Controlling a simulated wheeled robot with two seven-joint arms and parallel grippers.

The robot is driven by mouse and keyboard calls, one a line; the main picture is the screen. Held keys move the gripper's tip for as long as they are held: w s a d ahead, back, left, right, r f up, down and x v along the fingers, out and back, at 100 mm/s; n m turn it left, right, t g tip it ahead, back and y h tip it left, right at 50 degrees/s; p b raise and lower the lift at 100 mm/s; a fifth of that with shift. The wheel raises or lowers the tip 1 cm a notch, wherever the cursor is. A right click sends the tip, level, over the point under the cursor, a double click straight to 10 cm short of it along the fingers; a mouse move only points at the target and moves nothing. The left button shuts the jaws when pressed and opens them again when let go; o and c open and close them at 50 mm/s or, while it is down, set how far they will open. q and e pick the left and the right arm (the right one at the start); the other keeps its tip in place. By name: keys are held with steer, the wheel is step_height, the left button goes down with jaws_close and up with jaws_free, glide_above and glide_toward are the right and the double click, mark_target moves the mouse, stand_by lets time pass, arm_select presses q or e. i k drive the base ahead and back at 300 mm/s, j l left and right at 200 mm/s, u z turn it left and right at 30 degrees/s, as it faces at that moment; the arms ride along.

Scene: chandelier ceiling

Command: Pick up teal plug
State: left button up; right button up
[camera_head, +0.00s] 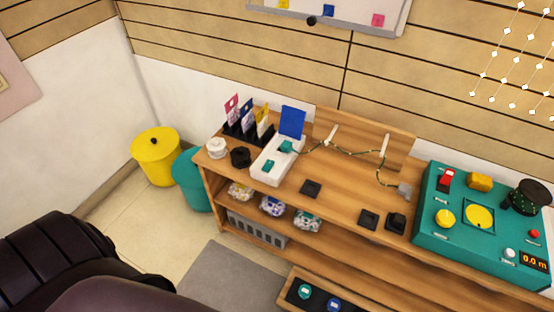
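A small teal plug (286,147) sits on the upper part of a white block (264,176) that looks like a power strip, on the wooden bench (335,198). A cord runs right from near the plug. A second small teal piece (268,162) is lower on the same block; I cannot tell whether it is a plug or a switch. Neither of my grippers is in view.
A blue card (292,121) stands behind the block, with a black card rack (249,134) to its left. The cord (350,152) passes two pegs to a grey block (405,190). A teal console (470,256) fills the bench's right. Yellow (155,160) and teal (191,185) bins stand left.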

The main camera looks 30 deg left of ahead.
mark_target(286, 147)
steer(key=k+z, duration=0.1)
steer(key=z, duration=0.4)
steer(key=k+z, duration=0.1)
steer(key=z, duration=0.4)
steer(key=l+z, duration=0.1)
steer(key=z, duration=0.4)
steer(key=k+j+z, duration=0.25)
steer(key=j, duration=0.4)
steer(key=k+j+z, duration=0.25)
steer(key=k+j, duration=0.2)
steer(key=j, duration=0.15)
steer(key=k+j+z, duration=0.25)
steer(key=k+j, duration=0.15)
steer(key=j, duration=0.15)
